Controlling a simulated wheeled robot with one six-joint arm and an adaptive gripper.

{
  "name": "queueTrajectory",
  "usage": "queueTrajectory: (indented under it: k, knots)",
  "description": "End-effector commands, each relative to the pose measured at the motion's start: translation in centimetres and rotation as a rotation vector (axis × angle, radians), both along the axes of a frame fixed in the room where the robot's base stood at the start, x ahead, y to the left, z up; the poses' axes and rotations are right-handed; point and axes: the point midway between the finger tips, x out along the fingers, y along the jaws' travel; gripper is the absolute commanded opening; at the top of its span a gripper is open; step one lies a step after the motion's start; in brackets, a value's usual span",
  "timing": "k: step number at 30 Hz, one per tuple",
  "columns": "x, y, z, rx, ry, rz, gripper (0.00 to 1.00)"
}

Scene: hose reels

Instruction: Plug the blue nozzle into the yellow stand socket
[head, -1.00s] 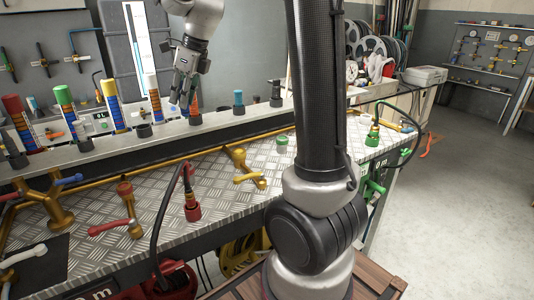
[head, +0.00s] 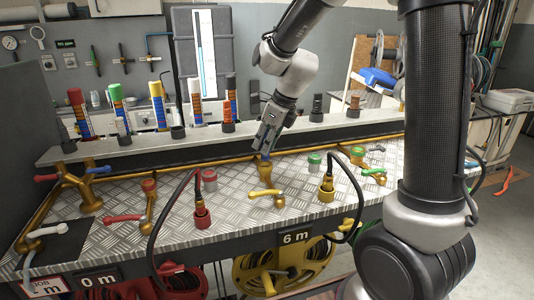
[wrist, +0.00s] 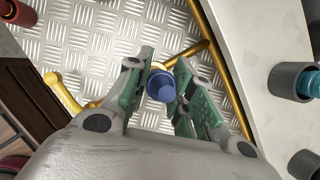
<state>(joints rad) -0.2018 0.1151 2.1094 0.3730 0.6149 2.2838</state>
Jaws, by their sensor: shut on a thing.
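My gripper (head: 262,148) points down over the back of the metal worktop. It is shut on the blue nozzle (wrist: 161,86), which sits between the green-padded fingers in the wrist view. A brass upright (head: 264,168) stands directly under the fingertips in the head view. In the wrist view a pale ring with a yellow edge (wrist: 157,67) shows just behind the nozzle. I cannot tell whether the nozzle touches or sits in it, or whether it is the yellow stand socket. A yellow valve handle (head: 265,194) is in front of the upright.
A red hose fitting (head: 202,216) and a yellow one (head: 326,189), both with black hoses, stand either side. A ledge (head: 180,143) with cups and coloured nozzles runs behind my gripper. A brass pipe lies along the ledge's foot. Bare tread plate (head: 235,180) is near.

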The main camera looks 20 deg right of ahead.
Motion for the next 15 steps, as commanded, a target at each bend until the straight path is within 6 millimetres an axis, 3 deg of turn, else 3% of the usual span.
queueTrajectory:
  k: [6,15]
  knots:
    - [-0.1,0.0,-3.1,-0.001,0.005,-0.002,0.01]
    - [0.0,0.0,-3.3,0.0,0.002,-0.001,0.01]
